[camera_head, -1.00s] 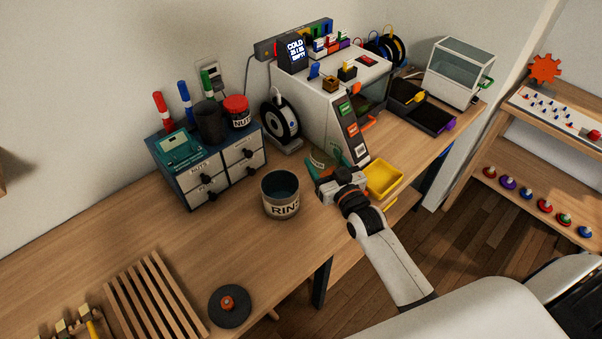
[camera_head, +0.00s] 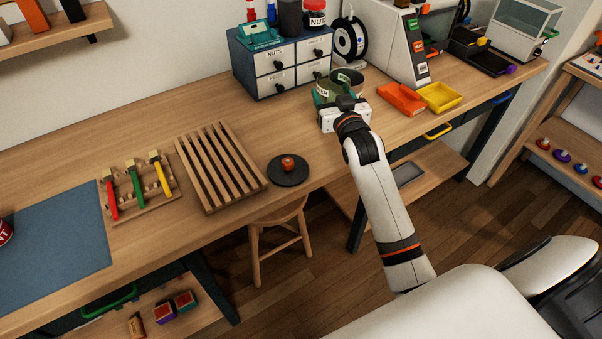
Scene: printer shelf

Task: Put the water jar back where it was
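The water jar (camera_head: 349,77), a round jar with a dark teal inside, is on or just above the bench, right of the small drawer cabinet; its lower part is hidden. In the earlier view its label begins "RIN". My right gripper (camera_head: 341,98) is in front of it, with green finger parts at the jar's near and side edges. Whether the fingers press on the jar cannot be told. My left gripper is not in view.
An orange tray (camera_head: 401,99) and a yellow tray (camera_head: 440,97) lie right of the gripper. The drawer cabinet (camera_head: 283,68) and a spool (camera_head: 348,38) stand behind. A black disc (camera_head: 288,171), a slatted rack (camera_head: 220,166) and a blue mat (camera_head: 50,245) lie leftward. Bare bench lies between.

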